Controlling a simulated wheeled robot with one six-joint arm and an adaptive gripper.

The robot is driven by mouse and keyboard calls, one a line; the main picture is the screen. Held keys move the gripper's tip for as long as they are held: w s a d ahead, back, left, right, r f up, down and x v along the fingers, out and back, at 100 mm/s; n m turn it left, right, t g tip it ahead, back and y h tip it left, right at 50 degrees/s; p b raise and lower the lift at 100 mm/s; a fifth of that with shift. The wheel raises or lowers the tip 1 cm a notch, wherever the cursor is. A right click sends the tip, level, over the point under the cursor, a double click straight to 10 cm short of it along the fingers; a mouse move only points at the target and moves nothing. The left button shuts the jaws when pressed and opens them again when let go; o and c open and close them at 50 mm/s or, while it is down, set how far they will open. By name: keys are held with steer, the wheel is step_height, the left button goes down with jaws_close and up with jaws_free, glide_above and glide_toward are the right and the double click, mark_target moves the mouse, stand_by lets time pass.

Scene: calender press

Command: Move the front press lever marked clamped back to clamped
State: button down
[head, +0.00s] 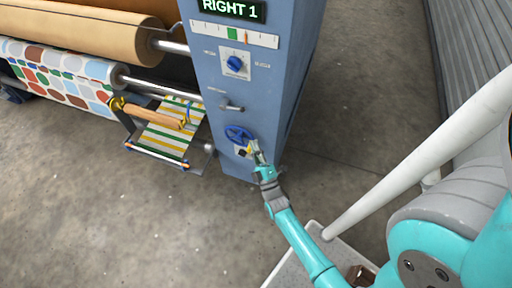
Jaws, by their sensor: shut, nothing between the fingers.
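A grey lever (231,106) sticks out from the front of the blue press cabinet (219,125), with its bar pointing to the right. A small label sits above it, too small to read, so I cannot tell which lever is marked clamped. Below it is a blue handwheel (238,133). My gripper (253,148) is shut and empty, in front of the cabinet just below and right of the handwheel. It hides part of the panel there, and I cannot tell whether it touches the wheel.
A blue knob (235,63) on a white plate and a green "RIGHT 1" display (232,9) are higher on the cabinet. A brown roll (80,30), a patterned roll (60,75) and a striped web (165,135) lie to the left. The concrete floor (90,220) is open in front.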

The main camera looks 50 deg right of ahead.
steer(key=x, duration=1)
steer(key=shift+w, duration=0.15)
steer(key=shift+w+d+r, duration=0.1)
steer(key=shift+d+r, duration=0.05)
steer(key=shift+r, duration=0.05)
